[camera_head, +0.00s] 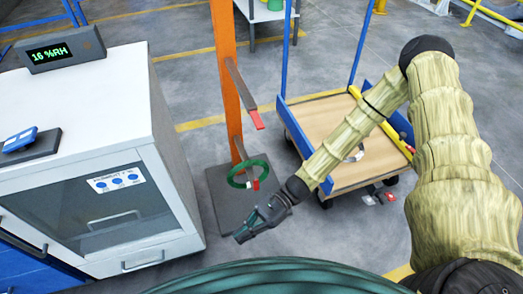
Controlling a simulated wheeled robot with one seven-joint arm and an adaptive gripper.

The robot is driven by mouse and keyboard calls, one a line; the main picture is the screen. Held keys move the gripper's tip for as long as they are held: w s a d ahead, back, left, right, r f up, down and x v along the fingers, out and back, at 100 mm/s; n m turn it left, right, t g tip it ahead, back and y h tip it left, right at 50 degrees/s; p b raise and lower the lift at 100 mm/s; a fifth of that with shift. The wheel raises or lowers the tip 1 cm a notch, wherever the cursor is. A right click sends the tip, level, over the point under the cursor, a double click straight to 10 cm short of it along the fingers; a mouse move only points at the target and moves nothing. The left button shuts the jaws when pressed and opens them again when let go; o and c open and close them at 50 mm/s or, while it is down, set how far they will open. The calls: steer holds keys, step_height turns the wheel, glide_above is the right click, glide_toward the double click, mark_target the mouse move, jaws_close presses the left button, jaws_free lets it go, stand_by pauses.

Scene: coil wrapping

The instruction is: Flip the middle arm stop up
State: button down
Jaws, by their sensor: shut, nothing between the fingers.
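An orange post (226,70) stands on a dark base plate (228,205); its top is out of view. A grey arm (239,85) sticks out from the post and ends in a red stop (257,120). Below it, a lower arm (239,149) also ends in a red stop (256,184). A green coil (238,182) hangs around the lower arm. I cannot tell clearly whether either stop is up or down. My gripper (243,236) is shut and empty, in front of and below the coil, apart from both stops.
A white cabinet (110,95) with a humidity display (52,50) stands at the left. A blue-framed cart (325,115) stands right of the post, behind my forearm. Small red and grey items (372,199) show beside the cart. Floor between cabinet and post is clear.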

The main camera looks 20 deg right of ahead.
mark_target(257, 120)
steer(key=w+d+r+m+t+y+b, duration=0.1)
steer(key=w+d+r+y+b, duration=0.3)
steer(key=w+d, duration=0.5)
steer(key=w+d+r+m+t+y+b, duration=0.2)
steer(key=w+d+r+t+y+b, duration=0.2)
steer(key=w+d+y+b, duration=0.2)
steer(key=w+d+y, duration=0.1)
steer(key=w+d, duration=0.1)
steer(key=d, duration=0.1)
steer(key=shift+w+r+m+t+y, duration=0.3)
steer(key=shift+w+r, duration=0.05)
steer(key=shift+a, duration=0.1)
steer(key=d+r+b+x, duration=0.2)
steer(key=b+x, duration=0.1)
steer(key=x, duration=0.9)
steer(key=shift+a+r+b, duration=0.2)
steer(key=shift+b, duration=0.15)
steer(key=shift+r+t, duration=0.15)
steer(key=shift+t, duration=0.15)
